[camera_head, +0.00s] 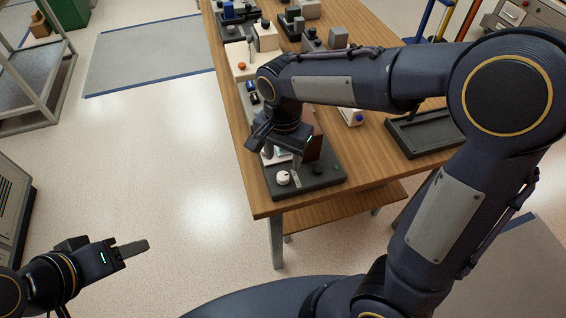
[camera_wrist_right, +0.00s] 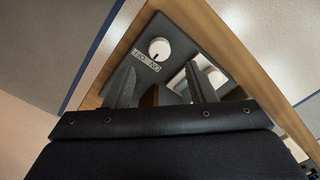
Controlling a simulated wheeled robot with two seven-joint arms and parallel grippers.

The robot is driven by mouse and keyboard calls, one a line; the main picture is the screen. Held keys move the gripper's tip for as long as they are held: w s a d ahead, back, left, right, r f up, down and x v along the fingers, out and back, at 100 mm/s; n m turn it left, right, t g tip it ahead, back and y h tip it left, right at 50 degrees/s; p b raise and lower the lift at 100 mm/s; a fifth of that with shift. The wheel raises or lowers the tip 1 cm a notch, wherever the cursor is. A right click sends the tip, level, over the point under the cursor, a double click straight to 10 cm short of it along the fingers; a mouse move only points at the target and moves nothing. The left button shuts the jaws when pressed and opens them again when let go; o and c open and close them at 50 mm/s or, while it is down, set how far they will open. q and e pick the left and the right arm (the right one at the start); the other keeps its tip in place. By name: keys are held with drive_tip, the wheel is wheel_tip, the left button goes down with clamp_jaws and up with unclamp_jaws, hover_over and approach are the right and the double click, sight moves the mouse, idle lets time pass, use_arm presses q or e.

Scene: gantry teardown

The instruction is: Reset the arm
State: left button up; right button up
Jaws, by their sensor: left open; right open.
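A dark base plate (camera_head: 325,178) lies at the near corner of the wooden table. A white round knob (camera_head: 283,178) sits on it; in the right wrist view the knob (camera_wrist_right: 159,47) has a small lettered label (camera_wrist_right: 146,62) beside it, too small to read surely. My right gripper (camera_head: 284,160) is open above the plate, pointing down, close to the knob. In the right wrist view its two fingers are apart with nothing gripped, and the knob lies beyond them. A brown block shows partly between the fingers. My left gripper (camera_head: 135,248) is open and empty over the floor, far from the table.
The wooden table (camera_head: 230,120) holds several devices along its length, including a beige unit with an orange knob (camera_head: 241,66). A black tray (camera_head: 425,132) lies at the right. A metal rack (camera_head: 35,75) stands at far left.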

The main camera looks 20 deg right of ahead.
drive_tip(key=shift+r, duration=0.6)
